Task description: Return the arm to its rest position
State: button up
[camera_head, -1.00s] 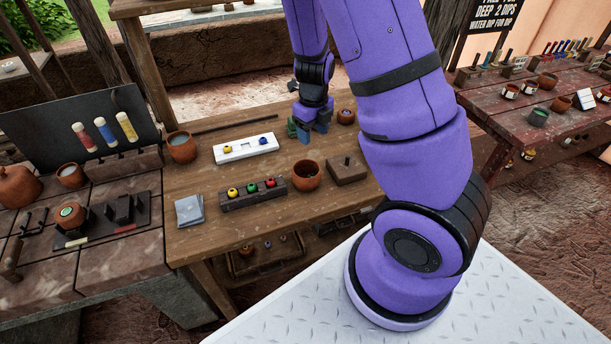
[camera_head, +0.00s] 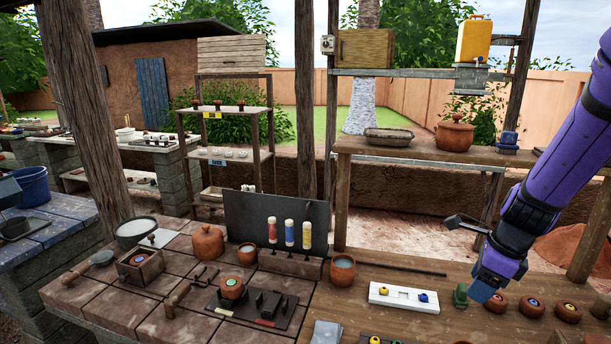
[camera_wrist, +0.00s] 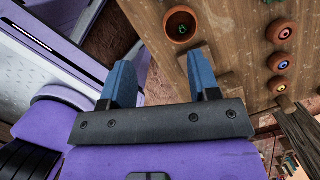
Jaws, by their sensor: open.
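My arm comes in from the right edge of the head view, purple with dark joints. My gripper (camera_head: 482,288) hangs low over the wooden table (camera_head: 420,278), beside a small green object (camera_head: 460,294) and the row of clay bowls. In the wrist view my gripper (camera_wrist: 162,72) shows two blue fingers well apart, with nothing between them. A bowl with a green piece inside (camera_wrist: 181,24) lies just beyond the fingers there. The rest of the arm is outside the head view.
Clay bowls with coloured discs (camera_head: 531,306) stand close to the right of the gripper. A white block with yellow and blue pieces (camera_head: 404,297) lies to its left. A raised shelf (camera_head: 400,148) with a lidded pot (camera_head: 454,133) stands behind. A wooden post rises at the right.

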jog(key=s+a+r+n+t+h, duration=0.1)
jog(key=s+a+r+n+t, duration=0.1)
jog(key=s+r+n, duration=0.7)
jog(key=s+a+r+n+t+h, duration=0.1)
jog(key=s+a+r+n, duration=0.2)
jog(key=s+r+n, duration=0.5)
jog(key=shift+s+r+n+t, duration=0.4)
jog(key=shift+r+n, duration=1.55)
jog(key=shift+n, duration=2.05)
